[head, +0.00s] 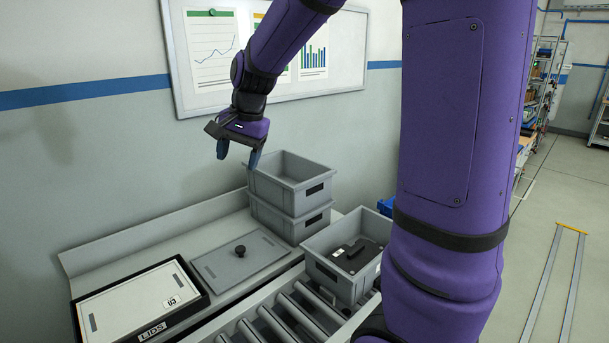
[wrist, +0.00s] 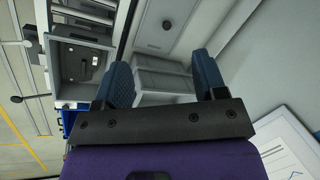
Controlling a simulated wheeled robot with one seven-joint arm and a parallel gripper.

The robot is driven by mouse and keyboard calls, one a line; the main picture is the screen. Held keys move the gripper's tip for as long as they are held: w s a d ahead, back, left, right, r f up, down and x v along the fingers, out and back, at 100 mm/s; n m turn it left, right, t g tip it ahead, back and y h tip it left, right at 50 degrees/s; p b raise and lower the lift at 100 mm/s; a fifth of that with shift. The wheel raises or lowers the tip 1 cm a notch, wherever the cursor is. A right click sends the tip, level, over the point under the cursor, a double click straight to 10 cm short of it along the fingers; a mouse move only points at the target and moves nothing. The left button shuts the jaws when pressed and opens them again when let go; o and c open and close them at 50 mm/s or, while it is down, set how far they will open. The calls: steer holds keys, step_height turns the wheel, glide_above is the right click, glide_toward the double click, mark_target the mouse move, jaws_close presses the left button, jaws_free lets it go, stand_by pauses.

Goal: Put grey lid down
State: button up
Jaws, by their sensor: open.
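The grey lid (head: 240,257) with a black knob lies flat on the bench, between the black-edged lids tray and the stacked crates. Part of it, with its knob, shows at the top of the wrist view (wrist: 166,28). My gripper (head: 238,162) is open and empty, raised well above the bench, above and just left of the stacked crates. In the wrist view its two blue fingers (wrist: 164,82) are spread apart with nothing between them.
Two grey crates (head: 290,176) stand stacked behind the lid. An open grey crate (head: 315,273) holding a black case (head: 362,254) stands by the rollers (head: 285,318). A tray marked LIDS (head: 190,318) holds a pale panel. A wall board (head: 180,60) hangs behind my arm.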

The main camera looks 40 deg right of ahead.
steer(key=s+a+r+n+t+h, duration=0.1)
steer(key=s+n, duration=0.4)
steer(key=s, duration=0.7)
steer(key=s+a+r+n+t, duration=0.1)
steer(key=s+n, duration=0.4)
steer(key=s, duration=0.8)
step_height(320, 180, up, 3)
steer(key=shift+a+f+n+t+h, duration=0.15)
steer(key=shift+a+n+t+h, duration=0.2)
steer(key=shift+a, duration=0.35)
